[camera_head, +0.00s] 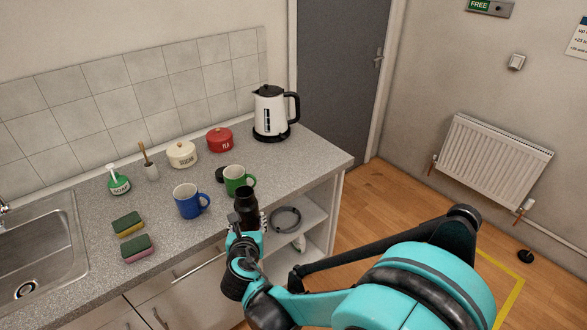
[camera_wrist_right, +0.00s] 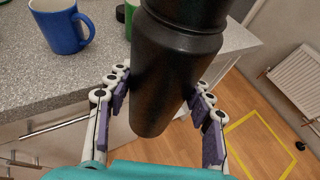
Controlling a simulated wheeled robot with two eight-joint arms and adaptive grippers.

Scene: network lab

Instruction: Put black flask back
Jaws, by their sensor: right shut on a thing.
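The black flask (camera_head: 245,203) is upright in the head view, at the counter's front edge, right of the blue mug. My right gripper (camera_wrist_right: 158,95) is shut on it, with a finger pad on each side of its body. In the right wrist view the flask (camera_wrist_right: 168,70) fills the middle and its top is cut off. Its lower end shows in front of the cabinet and floor, so it appears held clear of the counter. My left gripper is not in view.
A blue mug (camera_head: 189,202), a green mug (camera_head: 237,180) and a small black round item (camera_head: 220,174) stand close by on the counter (camera_head: 290,160). A kettle (camera_head: 270,112) stands at the back right. Open shelves (camera_head: 312,215) below hold a coiled cable (camera_head: 286,219).

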